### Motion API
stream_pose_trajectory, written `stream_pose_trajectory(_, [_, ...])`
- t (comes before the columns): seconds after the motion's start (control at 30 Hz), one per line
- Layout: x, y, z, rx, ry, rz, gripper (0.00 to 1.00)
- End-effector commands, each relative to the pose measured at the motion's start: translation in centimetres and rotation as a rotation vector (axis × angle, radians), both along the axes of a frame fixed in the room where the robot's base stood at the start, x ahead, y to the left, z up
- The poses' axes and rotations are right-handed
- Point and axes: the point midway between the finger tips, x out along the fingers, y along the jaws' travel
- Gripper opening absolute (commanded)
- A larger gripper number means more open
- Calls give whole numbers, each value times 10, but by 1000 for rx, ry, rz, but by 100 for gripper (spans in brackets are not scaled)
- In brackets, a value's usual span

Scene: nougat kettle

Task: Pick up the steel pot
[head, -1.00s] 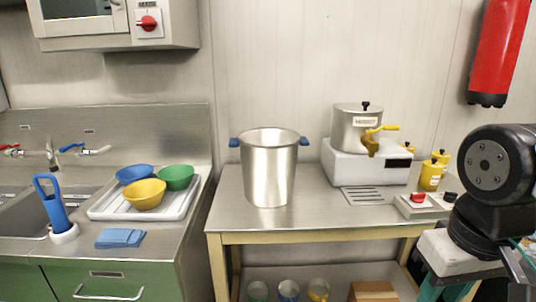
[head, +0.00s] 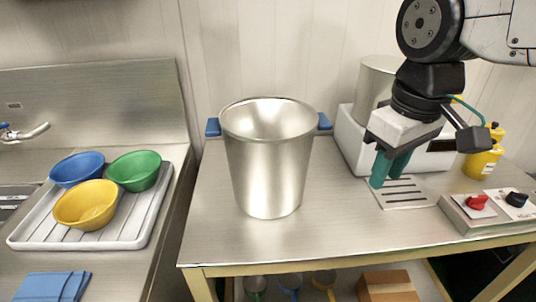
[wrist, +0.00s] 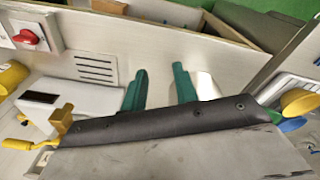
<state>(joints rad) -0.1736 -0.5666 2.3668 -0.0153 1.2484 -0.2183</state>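The steel pot (head: 268,165) stands upright on the metal table, open at the top, with blue handles (head: 213,127) on its left and right sides. My gripper (head: 389,172) is to the right of the pot, apart from it, with its green fingers pointing down over the slotted plate. In the wrist view my gripper (wrist: 159,78) shows a gap between its two fingers and nothing between them. A pale, shiny patch beside the right finger in that view seems to be part of the pot (wrist: 208,86), mostly hidden.
A white machine (head: 350,140) with a steel kettle (head: 374,85) stands behind my gripper. Yellow bottles (head: 481,162) and a control box with knobs (head: 478,215) are at right. A tray (head: 130,238) with coloured bowls lies left, across a gap. The table around the pot is clear.

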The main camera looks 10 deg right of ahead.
Motion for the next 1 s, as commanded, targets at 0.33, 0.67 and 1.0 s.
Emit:
stream_pose_trajectory(0.33, [102,147,41,-70,37,752,29])
stream_pose_trajectory(0.67, [116,186,28,-86,44,920,29])
stream_pose_trajectory(1.0, [121,183,-18,-85,43,915,29])
